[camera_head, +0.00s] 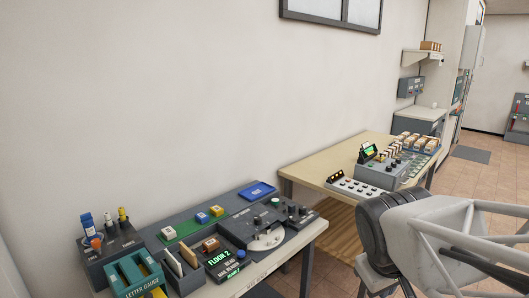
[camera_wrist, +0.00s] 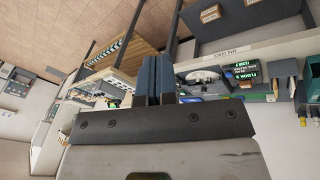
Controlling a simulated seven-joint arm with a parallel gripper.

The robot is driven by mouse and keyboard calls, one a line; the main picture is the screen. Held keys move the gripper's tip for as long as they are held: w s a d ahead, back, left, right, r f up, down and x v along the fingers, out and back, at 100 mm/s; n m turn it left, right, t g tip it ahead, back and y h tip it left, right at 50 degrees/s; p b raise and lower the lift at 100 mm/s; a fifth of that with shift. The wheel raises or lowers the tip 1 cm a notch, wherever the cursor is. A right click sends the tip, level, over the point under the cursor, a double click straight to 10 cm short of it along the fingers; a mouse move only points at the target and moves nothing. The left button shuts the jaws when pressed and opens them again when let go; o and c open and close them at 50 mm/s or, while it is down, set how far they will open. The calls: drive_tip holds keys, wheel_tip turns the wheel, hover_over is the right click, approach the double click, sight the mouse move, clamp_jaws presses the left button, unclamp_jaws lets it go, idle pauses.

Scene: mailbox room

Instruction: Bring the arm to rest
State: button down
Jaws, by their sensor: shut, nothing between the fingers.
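My gripper (camera_wrist: 160,72) shows in the wrist view, with its two dark fingers side by side and shut, nothing between them. The fingers point up in that picture, over a gap between two desks and the tiled floor, and touch nothing that I can see. In the head view a large pale grey arm part with a dark rounded end, mine by its look, fills the lower right. The fingers cannot be made out there.
The near desk (camera_head: 270,262) holds a letter gauge (camera_head: 137,277), stamps, a dial and a "FLOOR 2" display (camera_head: 221,259). A second desk (camera_head: 310,168) with a button console (camera_head: 383,174) stands beyond, close to the arm part in the picture.

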drive_tip(key=s+a+m+y, duration=0.2)
drive_tip(key=s+a+m, duration=0.1)
drive_tip(key=s, duration=0.2)
drive_tip(key=shift+f+g, duration=0.3)
drive_tip(key=shift+f, duration=0.15)
